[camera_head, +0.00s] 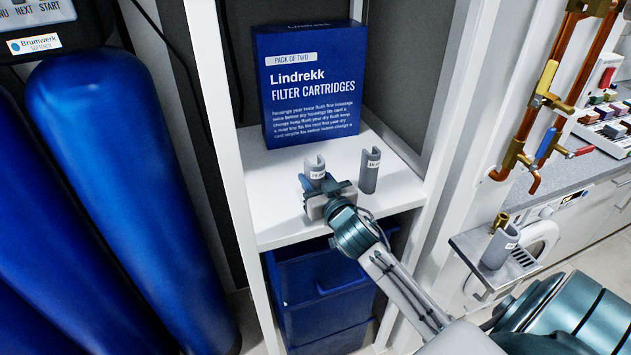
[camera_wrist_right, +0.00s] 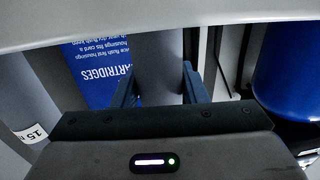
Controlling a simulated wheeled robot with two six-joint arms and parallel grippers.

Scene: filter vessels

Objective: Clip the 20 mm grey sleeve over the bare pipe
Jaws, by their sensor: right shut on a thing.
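My right gripper (camera_head: 320,190) reaches over the white shelf and is shut on a grey split sleeve (camera_head: 314,168). In the right wrist view the held sleeve (camera_wrist_right: 159,65) stands between the two fingers. Its small white label in the head view is too small to read. A second grey sleeve (camera_head: 369,172) stands upright on the shelf to the right; its label begins with 15 in the right wrist view (camera_wrist_right: 30,132). Copper pipes (camera_head: 581,65) with brass fittings run at the upper right; I cannot tell which is the bare pipe. My left gripper is not in view.
A blue filter cartridge box (camera_head: 308,85) stands behind the sleeves on the white shelf (camera_head: 275,215). A small metal ledge (camera_head: 475,245) at right holds another grey sleeve (camera_head: 499,248) and a brass fitting (camera_head: 501,221). Blue cylinders (camera_head: 130,190) stand at left; a blue bin (camera_head: 320,290) sits below.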

